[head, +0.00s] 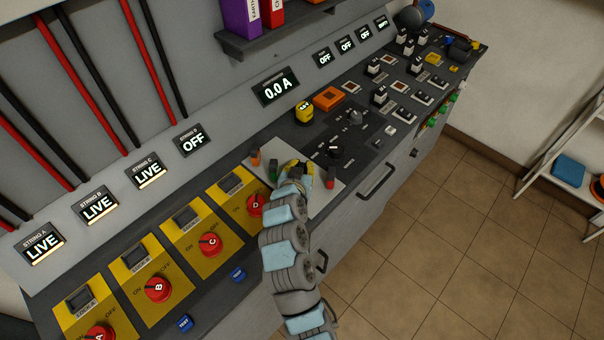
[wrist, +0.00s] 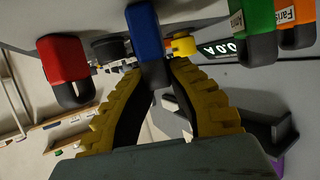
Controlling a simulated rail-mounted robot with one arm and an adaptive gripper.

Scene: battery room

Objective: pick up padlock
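Several coloured padlocks stand on a pale tray (head: 312,207) on the console. In the head view, an orange padlock (head: 255,158), a green padlock (head: 273,171) and a red padlock (head: 330,179) show. The upside-down wrist view shows a red padlock (wrist: 62,60), a blue padlock (wrist: 146,33), a green padlock (wrist: 259,22) and an orange padlock (wrist: 295,10). My gripper (head: 296,166) is over the tray. In the wrist view, its yellow fingers (wrist: 156,72) are apart, around the blue padlock's black shackle. Contact is unclear. My gripper mostly hides the blue padlock in the head view.
Red rotary switches on yellow plates, such as switch D (head: 257,205), lie left of the tray. Knobs (head: 334,150) are to the right. A shelf (head: 270,38) overhangs the back.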

